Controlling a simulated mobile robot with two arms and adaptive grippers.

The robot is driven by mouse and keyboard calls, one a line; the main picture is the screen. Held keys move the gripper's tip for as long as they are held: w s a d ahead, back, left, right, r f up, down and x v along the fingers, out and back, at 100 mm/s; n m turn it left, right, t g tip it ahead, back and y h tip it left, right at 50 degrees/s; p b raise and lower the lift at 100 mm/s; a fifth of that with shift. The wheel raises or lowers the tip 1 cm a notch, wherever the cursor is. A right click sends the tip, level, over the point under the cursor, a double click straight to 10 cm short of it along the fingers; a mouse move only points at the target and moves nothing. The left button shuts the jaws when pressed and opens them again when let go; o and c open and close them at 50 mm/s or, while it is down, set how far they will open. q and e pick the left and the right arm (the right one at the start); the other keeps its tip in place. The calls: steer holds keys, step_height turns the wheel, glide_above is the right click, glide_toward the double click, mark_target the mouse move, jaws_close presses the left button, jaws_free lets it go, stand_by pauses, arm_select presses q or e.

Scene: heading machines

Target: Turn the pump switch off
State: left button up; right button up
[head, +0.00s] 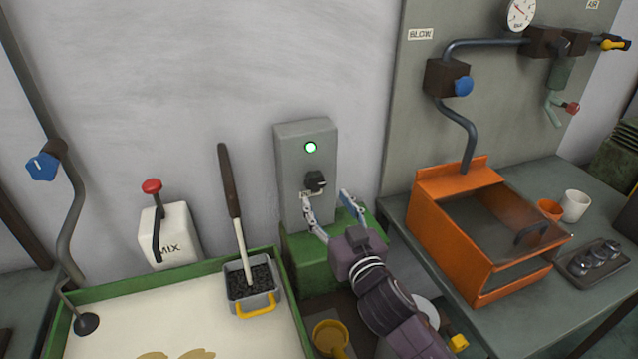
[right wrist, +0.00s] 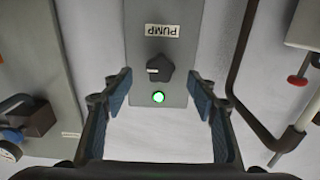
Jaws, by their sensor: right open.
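The pump switch is a black knob (head: 315,181) on a grey box (head: 290,150) against the wall. A lit green lamp (head: 310,147) sits above it. In the right wrist view, which is upside down, the knob (right wrist: 159,69) has a white mark on its left side, between the PUMP label (right wrist: 162,30) and the green lamp (right wrist: 158,97). My right gripper (head: 324,202) is open in front of the box, one finger either side of and just below the knob, with nothing between them. Its fingers (right wrist: 158,88) also flank the knob in the wrist view. My left gripper is out of view.
Below the box is a green block (head: 305,260). To the left are a grey bin (head: 262,300) with a long-handled brush, a green-rimmed tray (head: 60,335) and a MIX lever (head: 152,186). To the right, an orange cabinet (head: 450,235) stands on a bench (head: 600,315).

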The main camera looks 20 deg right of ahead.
mark_target(317, 186)
steer(key=shift+w+a+r, duration=0.1)
steer(key=shift+w+r, duration=0.1)
steer(key=shift+w, duration=0.35)
steer(key=shift+w+a+r, duration=0.1)
steer(key=shift+w+r, duration=0.05)
steer(key=shift+w, duration=0.4)
steer(key=shift+w+f+p, duration=0.25)
steer(key=shift+w+p, duration=0.2)
steer(key=shift+w, duration=1.2)
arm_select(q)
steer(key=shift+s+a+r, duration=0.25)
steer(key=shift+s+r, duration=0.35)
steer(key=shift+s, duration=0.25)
arm_select(e)
steer(key=c, duration=1.2)
